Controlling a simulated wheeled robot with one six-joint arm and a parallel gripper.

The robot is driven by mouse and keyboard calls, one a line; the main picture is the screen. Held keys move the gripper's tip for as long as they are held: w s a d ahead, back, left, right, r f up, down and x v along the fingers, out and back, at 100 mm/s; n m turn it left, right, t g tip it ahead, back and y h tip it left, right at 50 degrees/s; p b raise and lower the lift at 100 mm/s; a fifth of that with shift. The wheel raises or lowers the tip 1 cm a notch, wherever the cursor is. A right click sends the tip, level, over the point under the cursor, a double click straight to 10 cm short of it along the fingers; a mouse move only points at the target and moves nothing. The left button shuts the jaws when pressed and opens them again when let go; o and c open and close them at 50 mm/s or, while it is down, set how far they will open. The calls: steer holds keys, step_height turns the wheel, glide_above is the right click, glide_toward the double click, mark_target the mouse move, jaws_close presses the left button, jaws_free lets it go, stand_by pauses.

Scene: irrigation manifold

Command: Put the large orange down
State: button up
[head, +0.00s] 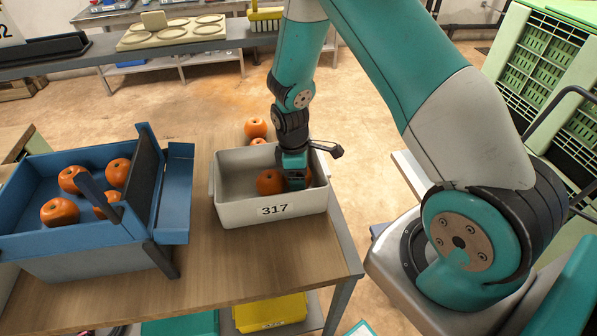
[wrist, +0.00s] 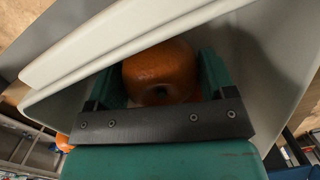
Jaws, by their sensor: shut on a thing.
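My gripper (head: 296,184) reaches down inside the grey-white bin marked 317 (head: 272,210). In the wrist view, my gripper (wrist: 160,85) is shut on an orange (wrist: 160,72), with a green finger on each side of it. In the head view, an orange (head: 269,182) shows in the bin just left of the fingers, and a sliver of orange shows to their right. I cannot tell whether these are one fruit or two. The bin floor under the held orange is hidden, so contact with it cannot be told.
A blue crate (head: 60,245) with several oranges (head: 59,212) stands left of the bin on the wooden table (head: 215,270). Two oranges (head: 255,128) lie behind the bin. The bin's pale wall (wrist: 110,45) is close to my gripper. Bare table lies in front of the bin.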

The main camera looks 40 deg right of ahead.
steer(key=shift+f, duration=0.15)
steer(key=o, duration=0.9)
steer(key=r+b, duration=0.1)
steer(key=r, duration=0.7)
steer(key=w+a+r+b, duration=0.1)
steer(key=r, duration=0.3)
steer(key=shift+b, duration=0.35)
steer(key=s+a+r+m+y, duration=0.1)
steer(key=s+a+r, duration=0.4)
steer(key=s, duration=0.2)
steer(key=s+a+r+m+y, duration=0.1)
steer(key=s+a+r+y, duration=0.1)
steer(key=s+a+r, duration=0.3)
steer(key=s+a+r+m+t+y, duration=0.1)
steer(key=s+a+r, duration=0.5)
steer(key=s, duration=0.4)
steer(key=shift+y, duration=0.4)
